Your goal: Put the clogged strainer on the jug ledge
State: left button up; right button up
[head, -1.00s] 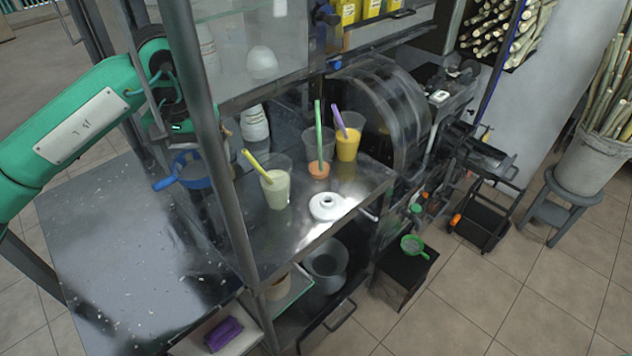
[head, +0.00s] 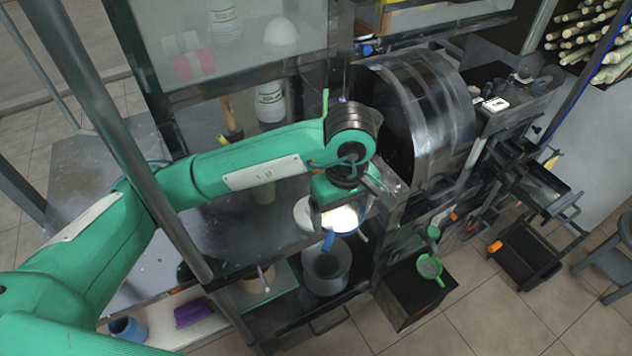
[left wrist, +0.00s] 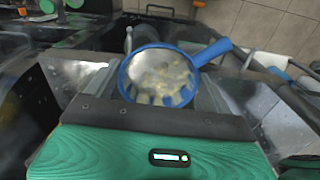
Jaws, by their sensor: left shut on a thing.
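My left gripper (head: 342,212) is shut on the blue strainer, beside the drink counter's front edge and above the lower shelf. In the head view the strainer's blue handle (head: 328,241) hangs below the gripper; most of its bowl is hidden. The left wrist view shows the strainer (left wrist: 158,76) between the fingers of the left gripper (left wrist: 160,98), with pale yellowish pulp in its mesh and its handle pointing to the upper right. A grey metal jug (head: 326,270) stands below on the lower shelf; I cannot make out its ledge. My right gripper is not in view.
A green strainer (head: 429,267) lies on a black box (head: 415,295) to the right. The press drum (head: 425,110) stands behind and right of my gripper. A slanted metal post (head: 135,150) crosses in front of my left arm. A purple item (head: 192,312) lies low at left.

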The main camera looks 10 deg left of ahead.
pick_arm(q)
jog(key=shift+s+a+f, duration=0.15)
jog(key=shift+s+f, duration=0.6)
jog(key=shift+s, duration=0.3)
jog(key=a+p, duration=0.2)
jog(key=a, duration=0.2)
jog(key=p, duration=0.3)
send_over(257, 229)
notch_tip(257, 229, down, 4)
jog(key=shift+r, duration=0.15)
jog(key=shift+b, duration=0.45)
jog(key=o, duration=0.8)
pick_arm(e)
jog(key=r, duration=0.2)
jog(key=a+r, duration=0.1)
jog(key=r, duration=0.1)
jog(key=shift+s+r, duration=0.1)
